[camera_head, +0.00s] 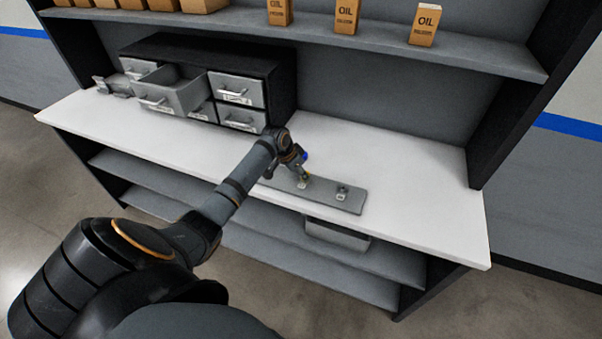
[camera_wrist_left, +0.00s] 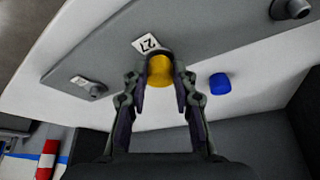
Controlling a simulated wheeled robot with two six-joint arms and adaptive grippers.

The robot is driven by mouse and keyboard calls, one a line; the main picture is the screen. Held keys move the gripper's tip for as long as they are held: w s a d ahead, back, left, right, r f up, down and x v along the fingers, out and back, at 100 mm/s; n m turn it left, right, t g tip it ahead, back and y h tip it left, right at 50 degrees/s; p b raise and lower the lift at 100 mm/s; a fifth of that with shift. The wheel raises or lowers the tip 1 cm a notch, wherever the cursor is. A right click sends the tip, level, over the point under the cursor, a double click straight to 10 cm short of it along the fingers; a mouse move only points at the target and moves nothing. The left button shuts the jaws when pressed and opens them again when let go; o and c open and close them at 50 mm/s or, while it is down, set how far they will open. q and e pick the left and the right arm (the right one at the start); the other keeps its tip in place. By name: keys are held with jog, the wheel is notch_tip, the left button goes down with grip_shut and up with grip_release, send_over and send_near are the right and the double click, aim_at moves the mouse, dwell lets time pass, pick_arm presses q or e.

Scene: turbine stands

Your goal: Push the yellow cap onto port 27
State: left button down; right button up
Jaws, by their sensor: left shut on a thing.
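My left gripper (camera_head: 302,177) is shut on the yellow cap (camera_wrist_left: 159,70), which sits between its two fingers in the left wrist view. The cap is right beside the label 27 (camera_wrist_left: 147,44) on the grey plate (camera_wrist_left: 105,45). Port 27 itself is hidden behind the cap and fingers, so I cannot tell whether the cap touches it or how far on it is. The plate also shows in the head view (camera_head: 325,194), lying on the white worktop. My right gripper is not in view.
A blue cap (camera_wrist_left: 219,83) lies on the worktop behind the plate. Other ports on the plate stand to either side, one (camera_head: 342,190) to the right. A drawer cabinet (camera_head: 285,75) with an open drawer (camera_head: 180,97) stands at back left. The worktop's right side (camera_head: 420,190) is clear.

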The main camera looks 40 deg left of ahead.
pick_arm(q)
jog(key=shift+s+f, duration=0.15)
jog(key=shift+f, duration=0.1)
jog(key=shift+s+f, duration=0.1)
jog(key=shift+f, duration=0.15)
jog(key=shift+s+d, duration=0.1)
jog(key=c, duration=1.4)
grip_release()
jog(key=shift+f, duration=0.1)
jog(key=o, duration=0.4)
jog(key=shift+w, duration=0.3)
jog(key=shift+o, duration=0.9)
jog(key=shift+r, duration=0.25)
